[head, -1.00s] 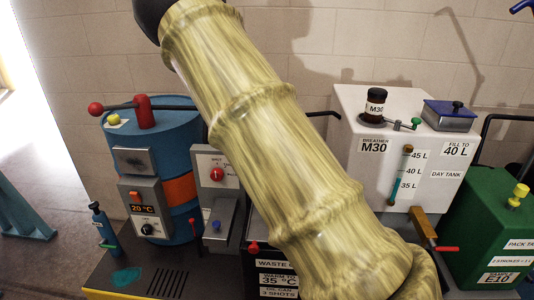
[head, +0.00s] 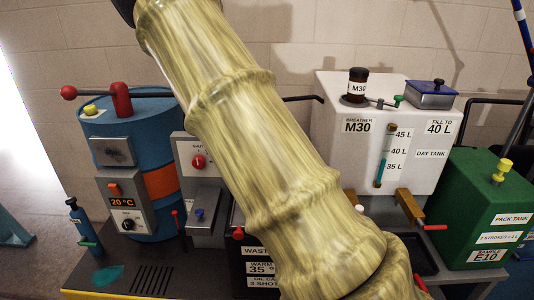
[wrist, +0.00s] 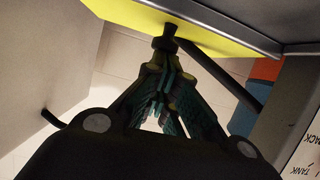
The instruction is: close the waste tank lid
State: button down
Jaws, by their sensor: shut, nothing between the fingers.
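The waste tank's front labels (head: 257,252) show low in the middle of the head view, partly cut off by my arm. My arm hides most of the tank, and I cannot make out its lid there. In the wrist view, a yellow panel (wrist: 215,32) with a dark edge spans the top. It may be the lid, but I cannot be sure. A dark knob or stub (wrist: 166,40) stands out by its edge. My gripper (wrist: 167,75) is shut and empty, with its fingertips close to that stub; contact is unclear. The head view does not show my gripper.
A blue drum (head: 160,125) with an orange band stands at left. A white day tank (head: 420,115) and green pack tank (head: 490,205) stand at right. A grey switch box (head: 198,160) is left of my arm. In the wrist view, a dark bar (wrist: 215,68) runs diagonally beside the fingers.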

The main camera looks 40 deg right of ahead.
jog(key=shift+s+a+f, duration=0.25)
jog(key=shift+f, duration=0.2)
jog(key=shift+s+a+f, duration=0.2)
jog(key=shift+f, duration=0.2)
jog(key=shift+w+d+f, duration=0.1)
jog(key=shift+w+f, duration=0.05)
jog(key=shift+r, duration=0.3)
